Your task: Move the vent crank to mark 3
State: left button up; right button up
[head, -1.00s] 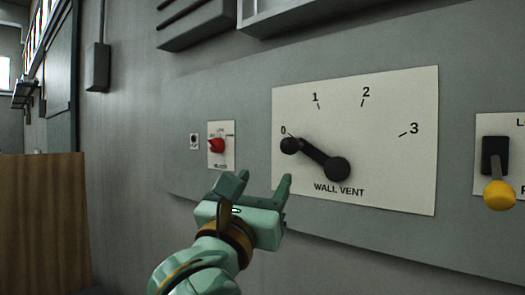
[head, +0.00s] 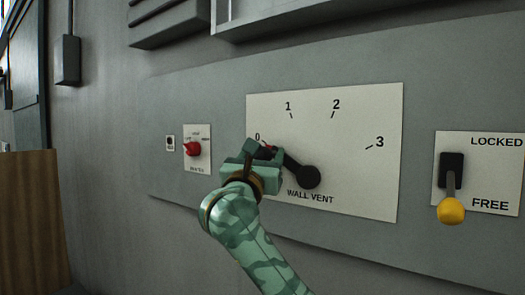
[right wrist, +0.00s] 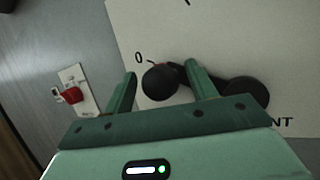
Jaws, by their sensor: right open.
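The vent crank is a black arm with a round hub (head: 308,177) at the lower middle of the white WALL VENT plate (head: 350,190). Its knob end points up and left at mark 0, and my gripper partly hides it in the head view. Mark 3 (head: 379,142) is at the plate's right. My right gripper (head: 262,150) is at the crank's knob end. In the right wrist view the crank knob (right wrist: 160,82) lies between the two open fingers (right wrist: 160,88), with a gap visible at the left finger. My left gripper is not in view.
A small plate with a red knob (head: 192,149) is to the left of the vent plate. A lever with a yellow ball (head: 451,211) hangs at the right, at FREE. A slatted grey housing (head: 300,12) juts out above. A wooden box (head: 30,215) stands at lower left.

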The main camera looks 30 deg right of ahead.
grip_shut()
jog(key=shift+s+d+r+m+g+h+b, duration=0.1)
jog(key=shift+s+r+m+g+h+b, duration=0.15)
jog(key=shift+m+b, duration=0.3)
jog(key=shift+s+d+r+m+g+h+b, duration=0.1)
jog(key=shift+s+r+m+h+b, duration=0.1)
jog(key=shift+m+h+b, duration=0.35)
jog(key=shift+s+d+r+m+g+h+b, duration=0.1)
jog(key=shift+s+r+m+g+b, duration=0.2)
jog(key=shift+m, duration=0.4)
jog(key=shift+s+d+f+m+g+b, duration=0.3)
jog(key=shift+s+d+m+g+b, duration=1.55)
jog(key=shift+m, duration=3.3)
jog(key=shift+s+d+f+m+g+b, duration=0.2)
jog(key=shift+s+m+g+b, duration=1)
jog(key=shift+s+m+g, duration=2.9)
jog(key=shift+s+d+f+m+g+b, duration=0.35)
jog(key=shift+s+d+m+g+b, duration=0.9)
jog(key=shift+m, duration=5)
jog(key=shift+w+a+g, duration=0.35)
jog(key=shift+a+g, duration=0.1)
jog(key=shift+f, duration=0.1)
